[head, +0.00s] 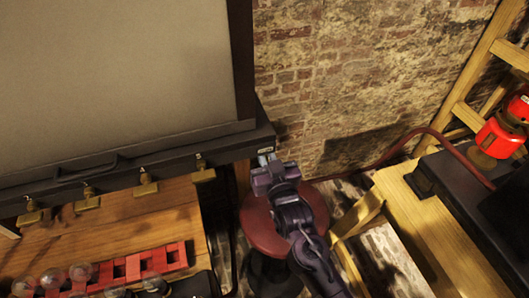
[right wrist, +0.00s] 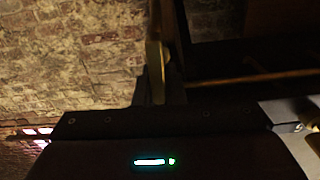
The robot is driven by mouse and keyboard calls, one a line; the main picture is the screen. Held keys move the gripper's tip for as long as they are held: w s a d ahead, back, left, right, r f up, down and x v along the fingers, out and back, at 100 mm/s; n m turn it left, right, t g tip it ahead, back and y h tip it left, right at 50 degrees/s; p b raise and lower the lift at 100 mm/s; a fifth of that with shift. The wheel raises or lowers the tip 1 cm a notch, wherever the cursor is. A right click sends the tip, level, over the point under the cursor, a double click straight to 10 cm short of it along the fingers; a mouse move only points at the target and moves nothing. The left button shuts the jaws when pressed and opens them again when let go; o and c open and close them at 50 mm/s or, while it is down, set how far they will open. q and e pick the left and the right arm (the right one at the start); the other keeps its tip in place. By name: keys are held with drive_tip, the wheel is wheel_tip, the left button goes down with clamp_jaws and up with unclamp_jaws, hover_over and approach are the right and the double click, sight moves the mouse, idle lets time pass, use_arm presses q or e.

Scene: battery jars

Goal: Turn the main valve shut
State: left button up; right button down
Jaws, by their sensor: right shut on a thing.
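My right gripper (head: 268,166) is at the right end of the dark rail, in front of the brick wall. It is shut on a thin piece that looks like the handle of the main valve. In the right wrist view a narrow brass-coloured edge of this handle (right wrist: 155,55) stands between the dark fingers (right wrist: 158,88). The rest of the valve is hidden by the gripper and shadow, so I cannot tell how far it is turned. My left gripper is not in view.
Several small brass taps (head: 147,185) hang along the dark rail (head: 120,166) to the left. Below are a wooden table (head: 130,219) with a red rack (head: 133,267) and glass jars, and a round red stool (head: 257,226). A wooden bench (head: 440,235) stands right.

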drive_tip(key=shift+d+m, duration=0.1)
drive_tip(key=shift+m, duration=0.4)
drive_tip(key=c, duration=1.5)
unclamp_jaws()
drive_tip(key=shift+s+d+f, duration=0.1)
drive_tip(key=shift+s, duration=0.15)
drive_tip(key=b+v, duration=0.2)
drive_tip(key=v, duration=0.5)
